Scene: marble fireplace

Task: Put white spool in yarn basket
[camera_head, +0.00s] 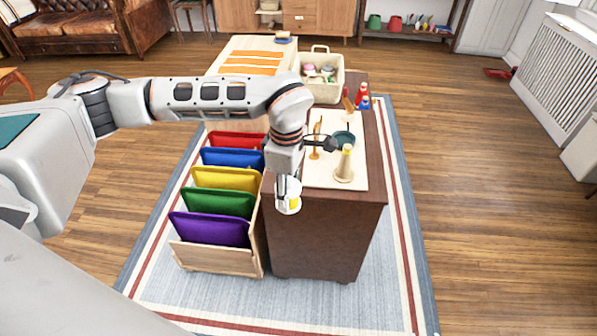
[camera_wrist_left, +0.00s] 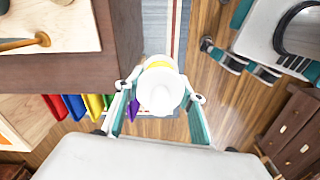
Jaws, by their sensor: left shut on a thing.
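The white spool (camera_head: 294,190) has a yellow band and hangs in my left gripper (camera_head: 287,203), just off the near left corner of the dark wooden cabinet. In the left wrist view the spool (camera_wrist_left: 160,92) sits between the two fingers of the gripper (camera_wrist_left: 158,95), which are shut on it. The cream yarn basket (camera_head: 325,92) stands at the far end of the cabinet, beyond my gripper. Several coloured yarn balls lie in it. My right gripper is in neither view.
A pale board (camera_head: 318,179) on the cabinet (camera_head: 330,225) holds a wooden cone (camera_head: 344,166), a dark green bowl (camera_head: 343,139) and wooden tools. Red and blue small items (camera_head: 363,98) stand near the basket. A rack of coloured folders (camera_head: 217,202) is left of the cabinet.

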